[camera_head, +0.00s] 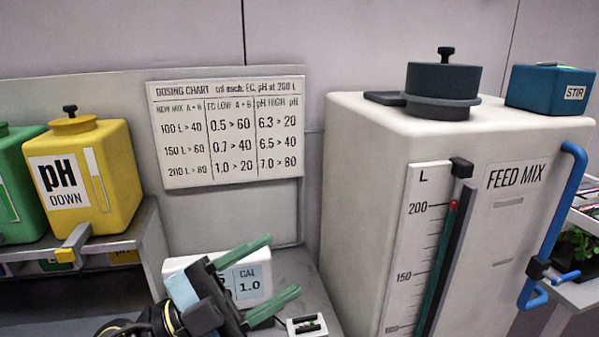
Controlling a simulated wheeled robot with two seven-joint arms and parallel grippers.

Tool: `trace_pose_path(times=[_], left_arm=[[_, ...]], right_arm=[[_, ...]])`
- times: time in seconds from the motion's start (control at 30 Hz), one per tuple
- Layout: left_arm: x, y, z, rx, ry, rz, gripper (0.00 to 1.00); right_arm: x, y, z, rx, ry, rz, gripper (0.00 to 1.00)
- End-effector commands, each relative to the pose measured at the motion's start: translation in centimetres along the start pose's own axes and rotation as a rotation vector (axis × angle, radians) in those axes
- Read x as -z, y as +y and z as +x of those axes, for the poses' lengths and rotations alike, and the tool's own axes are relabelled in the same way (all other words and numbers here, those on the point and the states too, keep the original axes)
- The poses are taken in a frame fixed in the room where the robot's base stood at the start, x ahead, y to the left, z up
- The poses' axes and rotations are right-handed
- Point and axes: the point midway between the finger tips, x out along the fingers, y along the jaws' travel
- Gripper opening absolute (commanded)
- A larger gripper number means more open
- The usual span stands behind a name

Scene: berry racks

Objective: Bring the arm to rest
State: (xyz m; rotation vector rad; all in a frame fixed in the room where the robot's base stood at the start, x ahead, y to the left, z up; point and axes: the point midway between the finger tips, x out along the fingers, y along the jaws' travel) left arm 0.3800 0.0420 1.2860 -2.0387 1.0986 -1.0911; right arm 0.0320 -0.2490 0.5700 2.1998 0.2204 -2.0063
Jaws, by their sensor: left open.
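My left gripper (271,270) shows at the bottom centre, with a black body and two green fingers spread apart. It is open, and nothing shows between the fingertips. It is in front of a white box-like device (250,288) with a display that reads "CAL 1.0", and it hides part of that device. I cannot tell whether they touch. The rest of my left arm (125,328) runs off the bottom edge. My right gripper is not in view.
A large white FEED MIX tank (365,150) stands at right, with a blue pipe (567,190). Yellow pH DOWN (112,165) and green (18,205) containers stand on a shelf (150,235) at left. A dosing chart (228,125) hangs behind. A small white item (306,326) lies near the gripper.

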Motion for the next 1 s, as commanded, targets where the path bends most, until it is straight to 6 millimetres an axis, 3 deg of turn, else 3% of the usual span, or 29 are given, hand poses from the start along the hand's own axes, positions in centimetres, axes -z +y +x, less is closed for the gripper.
trace_pose_path(times=[0.1,0.2,0.37,0.5,0.63,0.8,1.0], left_arm=[[-1.9,-3.0,-1.9,0.274,-0.145,-0.086,0.56],[-4.5,-4.5,-4.9,0.467,-0.319,-0.165,0.56],[-9.1,-3.6,-11.4,0.681,-0.670,-0.317,0.56],[-11.8,0.6,-18.0,0.755,-1.023,-0.479,0.56],[-12.2,6.6,-23.7,0.718,-1.348,-0.649,0.56],[-10.1,13.6,-28.6,0.574,-1.658,-0.844,0.56],[-6.0,19.8,-31.9,0.361,-1.886,-1.036,0.56]], right_arm=[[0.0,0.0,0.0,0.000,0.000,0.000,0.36],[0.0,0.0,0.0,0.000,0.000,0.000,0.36],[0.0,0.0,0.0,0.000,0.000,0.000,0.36],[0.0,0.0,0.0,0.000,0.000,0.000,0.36],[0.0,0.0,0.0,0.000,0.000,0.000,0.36],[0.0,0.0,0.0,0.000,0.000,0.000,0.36],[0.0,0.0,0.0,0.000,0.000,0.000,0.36]])
